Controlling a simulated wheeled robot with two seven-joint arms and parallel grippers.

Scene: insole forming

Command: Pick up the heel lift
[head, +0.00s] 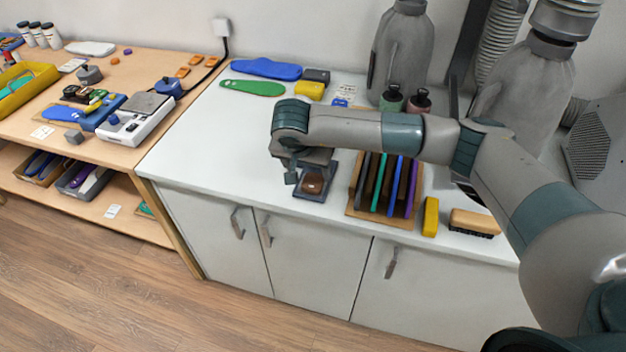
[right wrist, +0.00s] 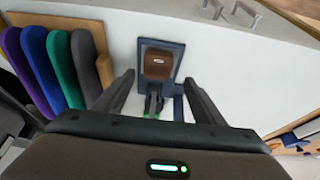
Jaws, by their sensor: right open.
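A brown rounded block (head: 312,184), which looks like the heel lift, lies in a small dark blue tray (head: 318,198) on the white cabinet top. In the right wrist view the brown block (right wrist: 158,64) sits in the far part of the tray (right wrist: 177,48), with a small light mark on its top. My right gripper (head: 302,172) is above the tray, pointing down. In the right wrist view the fingers of the right gripper (right wrist: 159,82) are spread and empty, with the block beyond and between them. A small dark piece with green (right wrist: 153,103) shows nearer. My left gripper is not in view.
A wooden rack (head: 358,212) of upright coloured insoles stands close on the right. Beyond it are a yellow block (head: 430,216) and a brush (head: 474,222). Blue (head: 266,68) and green (head: 252,87) insoles lie at the back. The counter left of the tray is clear.

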